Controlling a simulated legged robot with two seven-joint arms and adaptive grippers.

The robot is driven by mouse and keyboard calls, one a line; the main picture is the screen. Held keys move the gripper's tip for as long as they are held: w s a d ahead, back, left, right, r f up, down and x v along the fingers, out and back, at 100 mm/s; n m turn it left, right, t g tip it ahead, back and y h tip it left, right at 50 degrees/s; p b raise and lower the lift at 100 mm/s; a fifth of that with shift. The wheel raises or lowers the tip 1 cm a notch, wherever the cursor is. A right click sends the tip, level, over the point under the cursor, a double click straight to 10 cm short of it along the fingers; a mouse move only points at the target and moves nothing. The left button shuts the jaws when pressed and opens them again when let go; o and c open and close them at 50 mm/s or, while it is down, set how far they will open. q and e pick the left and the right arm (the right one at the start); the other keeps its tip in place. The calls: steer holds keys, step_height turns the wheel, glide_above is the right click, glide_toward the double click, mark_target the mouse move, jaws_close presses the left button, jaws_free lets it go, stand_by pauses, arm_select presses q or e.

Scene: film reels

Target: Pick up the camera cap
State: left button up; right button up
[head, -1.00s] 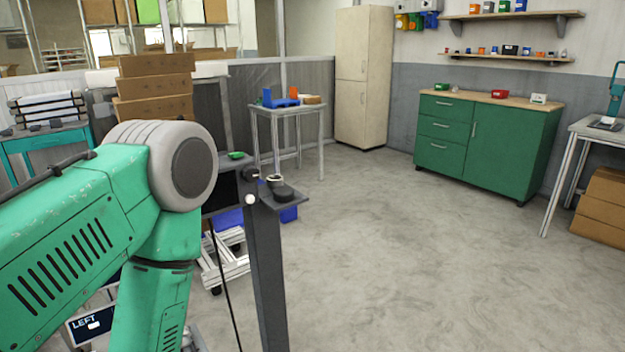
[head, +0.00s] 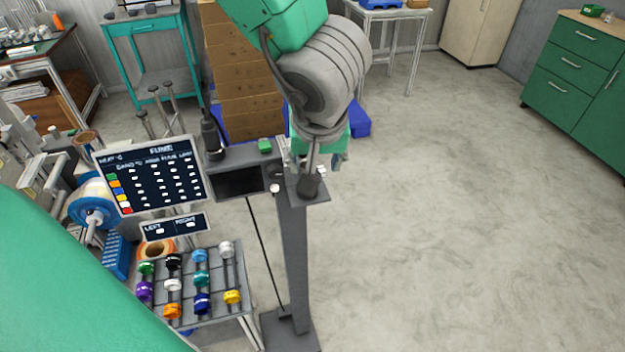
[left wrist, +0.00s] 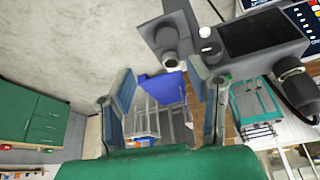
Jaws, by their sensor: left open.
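A dark round piece (head: 311,185), which looks like the cap, sits on the small shelf at the top of a grey stand (head: 292,250). In the left wrist view, a dark round piece (left wrist: 165,38) shows on that shelf with a short cylinder beside it; I cannot tell for certain which is the cap. My left gripper (head: 312,163) hangs over the shelf in the head view, covering part of it. In the left wrist view its fingers (left wrist: 161,75) are apart with nothing between them, and the shelf pieces lie beyond the tips. My right gripper is not in view.
A dark screen (head: 238,182) with a green button (head: 265,146) and a black camera-like cylinder (head: 212,135) stand left of the shelf. A label board (head: 150,175) and a rack of coloured reels (head: 215,300) are further left. The floor at right is clear.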

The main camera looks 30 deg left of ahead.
arm_select(q)
steer(key=x, duration=0.3)
steer(key=a+b+x, duration=0.1)
steer(key=x, duration=0.2)
steer(key=a+b+x, duration=0.1)
steer(key=x, duration=0.2)
steer(key=shift+s+r, duration=0.1)
steer(key=shift+s, duration=0.3)
steer(key=shift+w+d+f+b, duration=0.15)
steer(key=shift+f+b, duration=0.1)
steer(key=shift+f, duration=0.3)
steer(key=shift+w+f+b, duration=0.15)
steer(key=shift+f+b, duration=0.05)
steer(key=shift+f, duration=0.3)
steer(key=shift+w+d+f, duration=0.2)
steer(key=shift+d, duration=0.05)
steer(key=shift+w+d, duration=0.15)
steer(key=shift+d, duration=0.1)
steer(key=shift+a, duration=0.35)
steer(key=c, duration=0.6)
steer(key=shift+a+f, duration=0.1)
steer(key=shift+a, duration=0.3)
steer(key=shift+c, duration=0.4)
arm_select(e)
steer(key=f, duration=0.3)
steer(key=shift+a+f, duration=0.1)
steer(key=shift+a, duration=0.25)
